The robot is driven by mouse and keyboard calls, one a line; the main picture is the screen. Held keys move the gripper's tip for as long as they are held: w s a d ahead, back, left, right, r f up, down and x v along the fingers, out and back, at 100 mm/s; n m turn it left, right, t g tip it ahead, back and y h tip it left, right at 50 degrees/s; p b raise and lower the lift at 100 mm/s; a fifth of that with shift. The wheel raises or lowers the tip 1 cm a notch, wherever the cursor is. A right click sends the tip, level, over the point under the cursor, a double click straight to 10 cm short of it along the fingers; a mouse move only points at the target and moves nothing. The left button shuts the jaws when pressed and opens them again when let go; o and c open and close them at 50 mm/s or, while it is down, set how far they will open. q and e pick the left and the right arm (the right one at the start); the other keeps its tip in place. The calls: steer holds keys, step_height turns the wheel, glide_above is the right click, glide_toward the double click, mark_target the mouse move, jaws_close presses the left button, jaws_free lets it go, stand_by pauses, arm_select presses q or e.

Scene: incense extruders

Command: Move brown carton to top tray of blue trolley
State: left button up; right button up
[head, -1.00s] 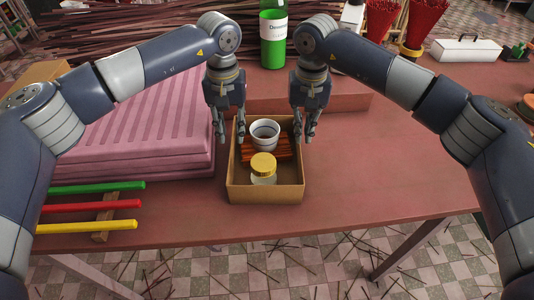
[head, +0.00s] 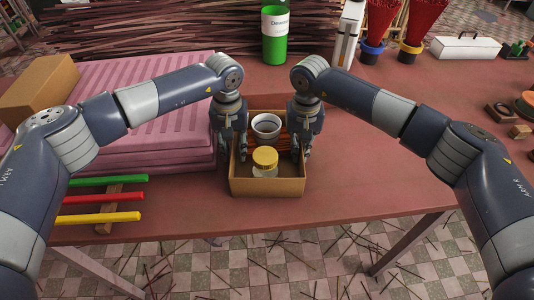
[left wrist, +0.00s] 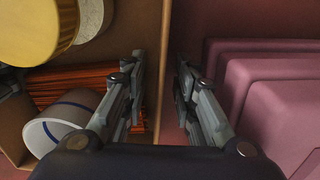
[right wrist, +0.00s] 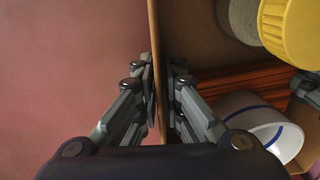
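The open brown carton (head: 267,187) sits on the red-brown table between my two arms. Inside it are a white cup with a blue band (head: 266,126), a jar with a yellow lid (head: 265,160) and a bundle of reddish-brown sticks (left wrist: 70,87). My left gripper (left wrist: 161,62) is open, with one finger inside and one outside the carton's left wall, apart from it. My right gripper (right wrist: 160,68) straddles the right wall, its fingers closed against the cardboard. The blue trolley is not in view.
Pink ridged slabs (head: 150,85) stand close to the carton's left side, a cardboard box (head: 38,88) on them. Green, red and yellow rods (head: 100,199) lie at front left. A green bottle (head: 275,40) stands behind.

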arm_select(q)
steer(key=shift+f, duration=0.7)
arm_select(e)
steer(key=shift+f, duration=0.7)
arm_select(q)
steer(key=shift+c, duration=0.6)
arm_select(e)
steer(key=shift+c, duration=0.5)
arm_select(q)
jaws_close()
arm_select(e)
jaws_close()
arm_select(q)
steer(key=shift+r, duration=0.25)
arm_select(e)
steer(key=shift+w+r, duration=0.1)
steer(key=shift+r, duration=0.15)
